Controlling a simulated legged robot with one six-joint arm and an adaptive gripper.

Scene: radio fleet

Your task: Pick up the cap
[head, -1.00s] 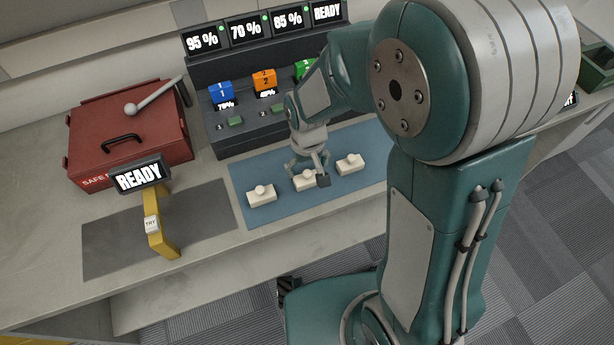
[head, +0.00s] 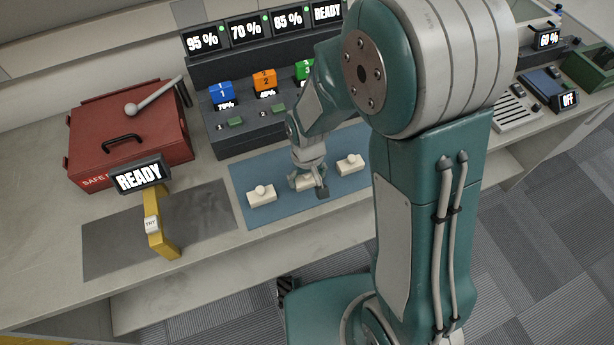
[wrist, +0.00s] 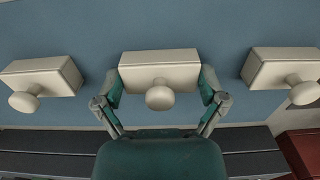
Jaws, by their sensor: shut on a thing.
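Three cream block-shaped caps with round knobs stand in a row on the blue mat. The middle cap (head: 302,184) is partly hidden by my gripper (head: 309,186) in the head view. In the wrist view the middle cap (wrist: 150,68) sits between the two fingers of my gripper (wrist: 159,85), which are shut on its short ends. It appears to be at mat level; whether it is clear of the mat I cannot tell. The left cap in the head view (head: 262,197) and the right cap (head: 350,165) stand apart from the fingers.
The blue mat (head: 238,173) lies before a dark charger rack (head: 225,150) with coloured numbered blocks. A red case (head: 130,140) and a yellow stand (head: 155,225) with a READY screen are at left. The grey mat (head: 110,235) has free room.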

